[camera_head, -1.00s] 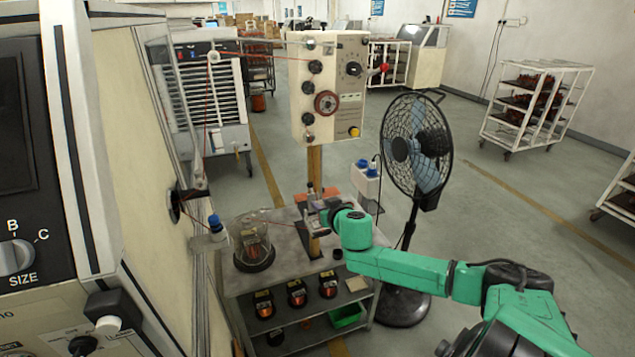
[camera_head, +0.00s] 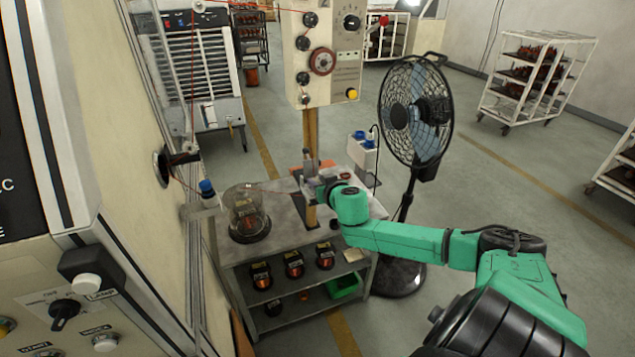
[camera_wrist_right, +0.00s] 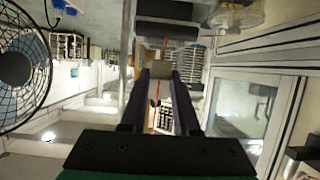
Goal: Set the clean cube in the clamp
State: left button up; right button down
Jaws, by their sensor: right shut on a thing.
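My right gripper (camera_head: 318,190) is over the workbench top by the wooden post, small and partly hidden by my green arm in the head view. In the right wrist view its two dark fingers (camera_wrist_right: 161,85) are shut on a small grey cube (camera_wrist_right: 161,69) at their tips. A dark bar-shaped fixture (camera_wrist_right: 167,30) lies just beyond the cube; I cannot tell whether it is the clamp or whether the cube touches it. A small upright metal device (camera_head: 309,163) stands by the post near the gripper. My left gripper is not in view.
The grey workbench (camera_head: 285,235) carries a glass dome (camera_head: 247,213) and a white box with blue caps (camera_head: 362,152). Several copper-wound parts (camera_head: 293,265) sit on its shelf. A control box (camera_head: 325,55) tops the post. A fan (camera_head: 415,115) stands to the right.

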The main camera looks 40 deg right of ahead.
jog(key=shift+w+f, duration=0.1)
jog(key=shift+w, duration=0.1)
jog(key=shift+s+p, duration=0.2)
jog(key=shift+p, duration=0.1)
dwell(0.4)
jog(key=shift+f+b, duration=0.75)
jog(key=shift+f, duration=0.1)
jog(key=c, duration=0.6)
grip_release()
jog(key=shift+o, duration=0.2)
jog(key=shift+s, duration=0.1)
